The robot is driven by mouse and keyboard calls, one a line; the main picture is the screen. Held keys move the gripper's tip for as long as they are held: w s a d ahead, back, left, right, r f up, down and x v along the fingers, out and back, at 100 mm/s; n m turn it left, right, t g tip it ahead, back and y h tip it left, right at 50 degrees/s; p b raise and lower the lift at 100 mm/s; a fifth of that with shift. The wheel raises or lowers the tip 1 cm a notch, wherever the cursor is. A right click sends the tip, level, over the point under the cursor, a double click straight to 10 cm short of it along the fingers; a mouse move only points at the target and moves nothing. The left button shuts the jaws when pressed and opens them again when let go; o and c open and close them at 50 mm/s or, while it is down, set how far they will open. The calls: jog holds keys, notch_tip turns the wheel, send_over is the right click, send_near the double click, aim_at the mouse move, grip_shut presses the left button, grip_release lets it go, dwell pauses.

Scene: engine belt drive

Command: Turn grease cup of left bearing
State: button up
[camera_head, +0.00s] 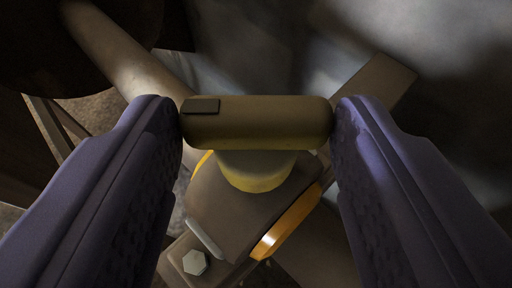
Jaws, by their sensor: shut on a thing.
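The grease cup's wide brass-coloured top (262,125) lies across the middle of the view, with a small dark raised tab at its left end. A yellowish round stem (255,172) shows below it, on top of the brown bearing block (228,212). My gripper (258,122) has its two purple fingers on either side of the top, one at each end. It is shut on the grease cup. The inner finger faces hide the ends of the top.
An orange-yellow ring (288,224) sticks out at the bearing block's right side. A hex bolt head (195,262) sits at the lower left. A brown beam (385,88) runs at the upper right, and a rounded spoke-like bar (120,50) at the upper left.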

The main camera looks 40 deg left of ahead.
jog(key=m+t+h+p, duration=0.2)
jog(key=m+h, duration=0.1)
jog(key=a+m+h+p, duration=0.1)
jog(key=shift+s+r+t, duration=0.15)
jog(key=shift+s+t, duration=0.2)
jog(key=shift+t, duration=0.05)
jog(key=shift+a+m+t+h+p, duration=0.2)
jog(key=shift+m+h+p, duration=0.3)
jog(key=shift+m+h, duration=0.4)
jog(key=shift+a+m+t+h+p, duration=0.1)
jog(key=shift+m+t+h+p, duration=0.1)
jog(key=shift+m+h+p, duration=0.5)
jog(key=shift+a+m+t+h+p, duration=0.2)
jog(key=shift+m+h+p, duration=0.15)
jog(key=shift+m+h, duration=0.7)
jog(key=shift+h, duration=0.25)
jog(key=o, duration=1.1)
jog(key=shift+c, duration=0.2)
